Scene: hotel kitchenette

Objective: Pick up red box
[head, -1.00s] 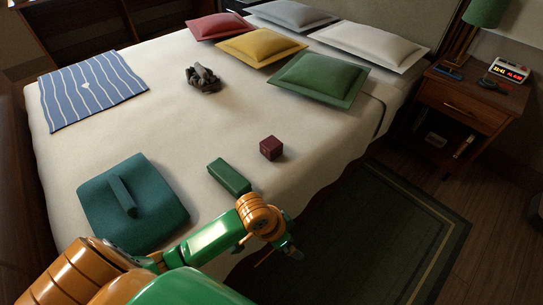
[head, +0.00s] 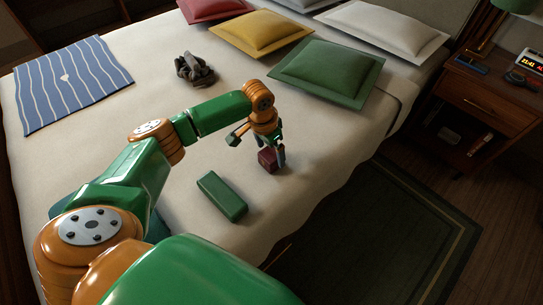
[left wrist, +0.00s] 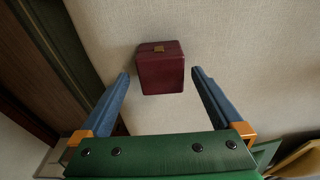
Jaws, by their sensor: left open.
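The red box (head: 267,160) is a small dark red cube with a brass-coloured clasp, sitting on the bed. In the left wrist view the red box (left wrist: 160,70) lies between and a little beyond the two blue fingertips, with a gap on each side. My left gripper (head: 268,150) is at the box, partly covering it in the head view. My left gripper (left wrist: 160,80) is open and holds nothing. My right gripper is not in view.
A green case (head: 222,196) lies on the bed in front of the box. A dark crumpled item (head: 194,69), a striped blue cloth (head: 70,82) and several pillows (head: 328,70) lie farther off. A nightstand (head: 478,105) stands at the right.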

